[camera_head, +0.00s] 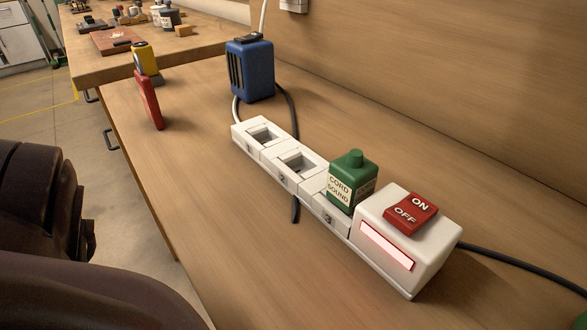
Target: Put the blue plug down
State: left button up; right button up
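A blue block-shaped item (252,70) with dark slots on one side and a dark top stands upright on the bench just beyond the far end of the power strip; it is the only blue thing I can take for the plug. The white power strip (325,226) has sockets marked 1, 2 and 3. Sockets 1 (263,134) and 2 (297,161) are empty. A green plug (352,181) labelled "CORD SOUND" sits in socket 3. The near end carries a red ON/OFF switch (411,213) and a lit pink panel (387,246). Neither gripper is in view.
A red flat item (149,100) and a yellow-and-black item (146,60) stand near the bench's left edge. Dark cables (520,268) run by the strip. A wooden wall (440,75) closes the back. The bench front is clear.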

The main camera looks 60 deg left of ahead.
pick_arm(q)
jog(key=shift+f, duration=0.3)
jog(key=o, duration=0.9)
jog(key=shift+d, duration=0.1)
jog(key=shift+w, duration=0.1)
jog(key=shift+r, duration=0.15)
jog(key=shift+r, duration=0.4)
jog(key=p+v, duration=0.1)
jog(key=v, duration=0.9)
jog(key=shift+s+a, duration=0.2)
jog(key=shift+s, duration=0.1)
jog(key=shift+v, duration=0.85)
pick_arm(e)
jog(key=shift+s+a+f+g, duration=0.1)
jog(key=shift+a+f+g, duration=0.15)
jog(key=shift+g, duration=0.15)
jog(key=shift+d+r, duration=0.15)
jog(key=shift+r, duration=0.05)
